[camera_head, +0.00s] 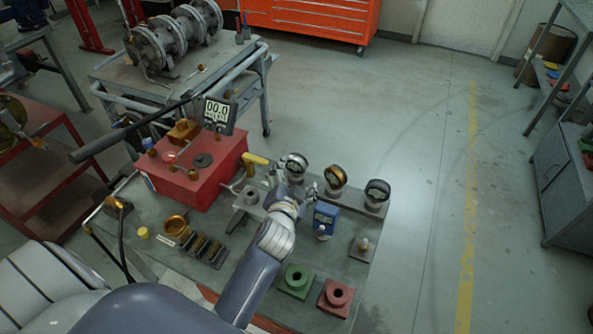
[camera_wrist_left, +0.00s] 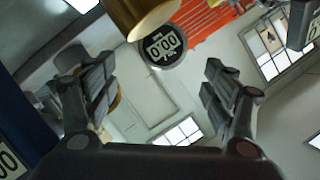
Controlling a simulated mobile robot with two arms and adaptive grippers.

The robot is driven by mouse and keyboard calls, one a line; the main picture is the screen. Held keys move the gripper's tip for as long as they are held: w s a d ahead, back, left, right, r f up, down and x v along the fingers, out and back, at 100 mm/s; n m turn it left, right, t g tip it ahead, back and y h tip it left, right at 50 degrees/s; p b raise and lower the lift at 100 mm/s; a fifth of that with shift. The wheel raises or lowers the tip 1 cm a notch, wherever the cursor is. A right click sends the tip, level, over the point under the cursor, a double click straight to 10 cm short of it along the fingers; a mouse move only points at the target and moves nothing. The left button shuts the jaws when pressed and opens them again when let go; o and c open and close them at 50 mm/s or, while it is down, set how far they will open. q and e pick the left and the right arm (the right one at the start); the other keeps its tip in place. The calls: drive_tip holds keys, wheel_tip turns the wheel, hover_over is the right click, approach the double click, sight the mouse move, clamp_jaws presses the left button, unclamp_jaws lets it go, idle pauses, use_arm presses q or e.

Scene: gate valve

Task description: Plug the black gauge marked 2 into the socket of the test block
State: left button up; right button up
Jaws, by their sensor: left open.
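My left gripper (camera_head: 308,190) reaches over the bench beside a row of round gauges. In the left wrist view its two fingers (camera_wrist_left: 160,95) are apart with nothing between the tips. A dark-rimmed gauge (camera_head: 295,164) stands just behind the gripper, a brass-rimmed gauge (camera_head: 335,177) to its right, and a black gauge (camera_head: 377,191) at the row's right end. The left wrist view shows a black round gauge (camera_wrist_left: 165,46) with a digital display beyond the fingers. No mark 2 is readable. A grey block (camera_head: 251,199) with a round top fitting, possibly the test block, stands left of the gripper.
A blue digital gauge (camera_head: 325,218) stands close in front of the gripper. A red box (camera_head: 203,172) with a display and long black lever fills the left. Green (camera_head: 296,281) and red (camera_head: 336,297) socket blocks sit at the front. Open floor lies to the right.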

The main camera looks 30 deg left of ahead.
sight(297, 165)
use_arm(q)
drive_tip(key=shift+x, duration=0.8)
drive_tip(key=shift+a+p+x, duration=0.1)
drive_tip(key=shift+p+x, duration=0.25)
drive_tip(key=shift+x, duration=1.15)
drive_tip(key=shift+a+p+x, duration=0.15)
drive_tip(key=shift+p+x, duration=0.2)
drive_tip(key=shift+x, duration=1.2)
drive_tip(key=shift+s+f, duration=0.1)
drive_tip(key=shift+s, duration=0.05)
drive_tip(key=c, duration=1.3)
